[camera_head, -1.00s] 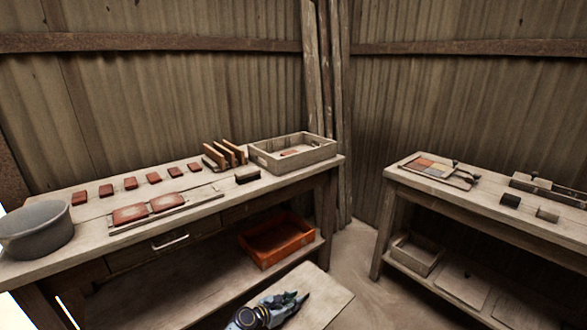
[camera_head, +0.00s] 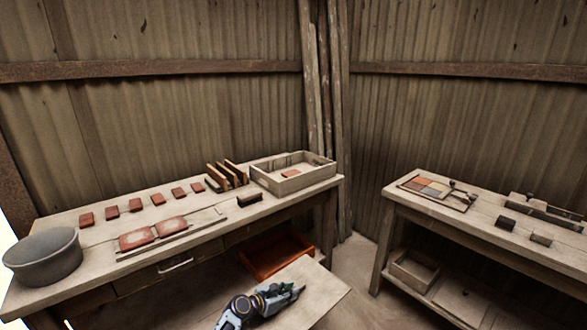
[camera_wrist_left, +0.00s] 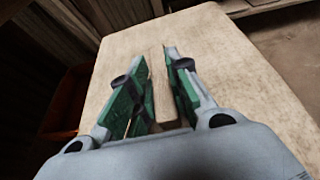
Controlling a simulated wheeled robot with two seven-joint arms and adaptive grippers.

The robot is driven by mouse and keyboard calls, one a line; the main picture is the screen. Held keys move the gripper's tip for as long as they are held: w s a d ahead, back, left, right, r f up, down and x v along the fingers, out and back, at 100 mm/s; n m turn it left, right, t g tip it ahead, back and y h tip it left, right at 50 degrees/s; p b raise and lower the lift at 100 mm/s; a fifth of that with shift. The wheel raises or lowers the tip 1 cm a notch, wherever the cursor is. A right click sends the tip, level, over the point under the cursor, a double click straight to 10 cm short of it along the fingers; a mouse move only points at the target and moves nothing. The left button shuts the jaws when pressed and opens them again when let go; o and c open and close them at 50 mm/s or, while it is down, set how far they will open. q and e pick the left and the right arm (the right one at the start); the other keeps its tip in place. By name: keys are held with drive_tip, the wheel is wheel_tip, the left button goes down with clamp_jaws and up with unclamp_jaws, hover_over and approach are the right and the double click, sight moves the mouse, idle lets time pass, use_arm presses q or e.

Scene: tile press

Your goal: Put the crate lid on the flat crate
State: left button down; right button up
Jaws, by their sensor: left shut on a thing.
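The crate lid (camera_head: 322,292), a broad pale wooden panel, is at the bottom centre of the head view and fills much of the left wrist view (camera_wrist_left: 225,65). My left gripper (camera_head: 297,290) lies over it, shut on the wooden strip (camera_wrist_left: 162,95) on its top, with a green-lined finger on each side in the wrist view. The flat crate (camera_head: 302,182), a shallow pale wooden box, stands open on the left bench at its far right end, with a reddish tile (camera_head: 291,174) inside. The held lid is in front of that bench, apart from the crate. My right gripper is not in view.
The left bench (camera_head: 85,270) carries a grey tub (camera_head: 42,262), several red tiles, upright boards (camera_head: 227,176) and a dark block (camera_head: 249,197). An orange tray (camera_head: 275,255) sits on its lower shelf. A right bench (camera_head: 480,222) stands across a floor gap.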

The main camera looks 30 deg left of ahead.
use_arm(q)
drive_tip(key=w+a+r+p, duration=0.1)
drive_tip(key=r+p, duration=0.6)
drive_tip(key=r, duration=0.8)
drive_tip(key=w+a+r+p, duration=0.1)
drive_tip(key=a+r+p, duration=0.2)
drive_tip(key=r+p, duration=0.4)
drive_tip(key=w+a+r+m+h+p, duration=0.1)
drive_tip(key=r+p, duration=0.6)
drive_tip(key=r, duration=1.6)
drive_tip(key=shift+w+a+r+p, duration=0.25)
drive_tip(key=shift+w+a, duration=0.35)
drive_tip(key=shift+a, duration=0.3)
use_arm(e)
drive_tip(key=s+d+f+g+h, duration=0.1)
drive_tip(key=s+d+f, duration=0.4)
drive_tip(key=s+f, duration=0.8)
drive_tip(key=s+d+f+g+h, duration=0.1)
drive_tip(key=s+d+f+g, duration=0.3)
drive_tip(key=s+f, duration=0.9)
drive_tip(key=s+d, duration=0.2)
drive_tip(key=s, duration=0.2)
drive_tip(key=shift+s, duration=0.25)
use_arm(q)
drive_tip(key=shift+f, duration=0.1)
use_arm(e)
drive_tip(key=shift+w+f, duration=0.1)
